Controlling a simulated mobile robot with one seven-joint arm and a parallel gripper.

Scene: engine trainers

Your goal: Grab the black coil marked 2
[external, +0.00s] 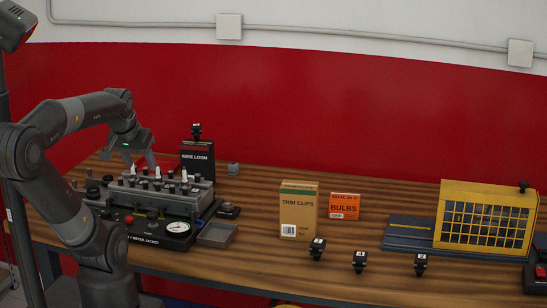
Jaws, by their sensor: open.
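Several small black coils with white labels are in the external view. One coil (196,131) sits on top of the dark WIRE LOOM box (197,162). Three more coils (318,249), (359,262), (421,265) stand in a row at the table's front right. The labels are too small to read surely, so I cannot tell which is marked 2. My gripper (131,160) is open and points down over the left part of the grey engine block (165,193), left of the WIRE LOOM box. It appears empty.
The engine trainer has upright plugs, a gauge (178,227) and a small grey tray (217,235) beside it. A TRIM CLIPS box (298,212), an orange BULBS box (345,206) and a yellow caged unit (486,222) stand to the right. Table between tray and TRIM CLIPS box is clear.

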